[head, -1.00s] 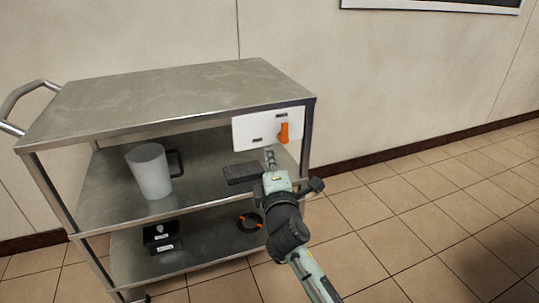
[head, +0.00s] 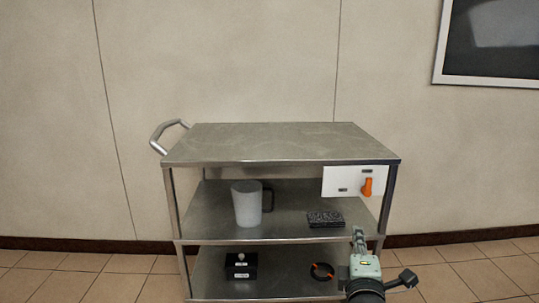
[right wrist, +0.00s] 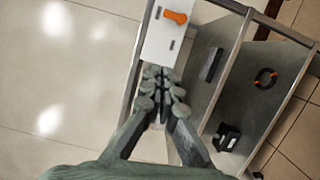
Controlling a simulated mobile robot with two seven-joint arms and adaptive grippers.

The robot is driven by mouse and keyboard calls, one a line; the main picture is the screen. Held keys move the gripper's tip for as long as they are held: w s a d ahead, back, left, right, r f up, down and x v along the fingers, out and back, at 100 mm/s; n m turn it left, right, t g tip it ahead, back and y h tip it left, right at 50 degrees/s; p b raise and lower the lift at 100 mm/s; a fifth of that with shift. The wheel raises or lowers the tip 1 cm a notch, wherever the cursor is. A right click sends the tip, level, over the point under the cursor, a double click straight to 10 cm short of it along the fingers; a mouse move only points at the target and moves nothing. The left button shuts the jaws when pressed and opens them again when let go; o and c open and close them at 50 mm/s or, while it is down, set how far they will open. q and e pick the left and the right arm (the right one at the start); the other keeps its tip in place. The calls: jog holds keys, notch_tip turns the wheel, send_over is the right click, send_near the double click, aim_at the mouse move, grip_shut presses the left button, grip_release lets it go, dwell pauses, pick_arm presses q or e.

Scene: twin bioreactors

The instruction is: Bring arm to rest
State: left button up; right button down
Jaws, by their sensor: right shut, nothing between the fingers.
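My right gripper (head: 358,234) is shut and empty in front of the cart's right side, below the white panel (head: 350,184) in the head view. The panel carries an orange handle (head: 367,187), which hangs down and stands apart from the fingers. In the right wrist view the closed fingers (right wrist: 163,74) lie in front of the panel (right wrist: 160,45), with the orange handle (right wrist: 175,17) beyond their tips. My left gripper is not in view.
A three-shelf metal cart (head: 280,135) stands near the wall. Its middle shelf holds a grey jug (head: 246,204) and a dark flat block (head: 325,219). Its lower shelf holds a black box (head: 241,266) and a black-and-orange ring (head: 322,271). The cart's top is clear.

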jog(key=s+d+f+m+g, duration=0.35)
jog(key=s+f, duration=0.25)
jog(key=f, duration=0.5)
jog(key=s+d+f+m+g, duration=0.35)
jog(key=s+f+m, duration=0.2)
jog(key=f, duration=0.55)
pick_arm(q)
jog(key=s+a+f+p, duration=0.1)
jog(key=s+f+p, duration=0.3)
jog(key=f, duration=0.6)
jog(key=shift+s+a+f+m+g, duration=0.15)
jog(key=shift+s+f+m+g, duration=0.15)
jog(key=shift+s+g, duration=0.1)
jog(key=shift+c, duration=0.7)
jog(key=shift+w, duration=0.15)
pick_arm(e)
jog(key=s+d+f+m+g+y, duration=0.1)
jog(key=s+f+m+g, duration=0.4)
jog(key=s+f, duration=2)
jog(key=g+y, duration=0.1)
jog(key=g, duration=0.2)
jog(key=shift+s+g, duration=0.25)
jog(key=shift+g, duration=0.05)
